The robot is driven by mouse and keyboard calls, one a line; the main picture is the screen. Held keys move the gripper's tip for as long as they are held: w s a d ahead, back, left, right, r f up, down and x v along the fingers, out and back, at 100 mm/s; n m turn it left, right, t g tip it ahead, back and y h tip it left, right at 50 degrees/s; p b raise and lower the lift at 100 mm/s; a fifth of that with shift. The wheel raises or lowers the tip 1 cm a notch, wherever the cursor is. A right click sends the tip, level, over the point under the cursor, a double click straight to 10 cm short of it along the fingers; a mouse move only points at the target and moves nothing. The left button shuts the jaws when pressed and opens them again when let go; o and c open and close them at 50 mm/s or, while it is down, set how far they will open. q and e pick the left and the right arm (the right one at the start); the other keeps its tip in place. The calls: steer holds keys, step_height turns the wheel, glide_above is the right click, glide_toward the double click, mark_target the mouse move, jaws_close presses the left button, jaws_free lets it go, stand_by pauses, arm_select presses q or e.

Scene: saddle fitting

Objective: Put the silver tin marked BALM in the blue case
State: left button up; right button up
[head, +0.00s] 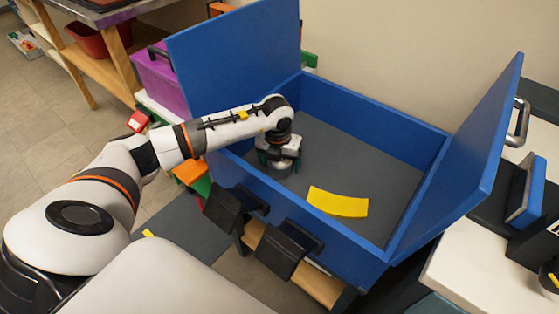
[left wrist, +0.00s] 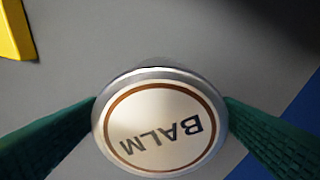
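The silver tin (head: 280,172) is inside the blue case (head: 340,240), low over its grey floor near the left side. In the left wrist view the tin (left wrist: 160,122) shows its round cream lid with a brown ring and the word BALM. My left gripper (head: 279,160) reaches down into the case. Its green fingers (left wrist: 160,110) press against both sides of the tin. I cannot tell whether the tin touches the floor. My right gripper is not in view.
A curved yellow piece (head: 338,202) lies on the case floor, right of the tin. Blue panels stand up at the case's left and right. Black latches (head: 285,250) hang on its front. Bare floor remains in the case's back and right. A purple box (head: 155,80) stands behind left.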

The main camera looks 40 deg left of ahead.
arm_select(q)
steer(key=shift+r, duration=0.1)
steer(key=shift+r, duration=0.35)
steer(key=r, duration=0.2)
steer(key=r+p, duration=0.1)
steer(key=r, duration=0.4)
steer(key=shift+s+d+p, duration=0.15)
steer(key=shift+s+p, duration=0.15)
steer(key=shift+s, duration=0.1)
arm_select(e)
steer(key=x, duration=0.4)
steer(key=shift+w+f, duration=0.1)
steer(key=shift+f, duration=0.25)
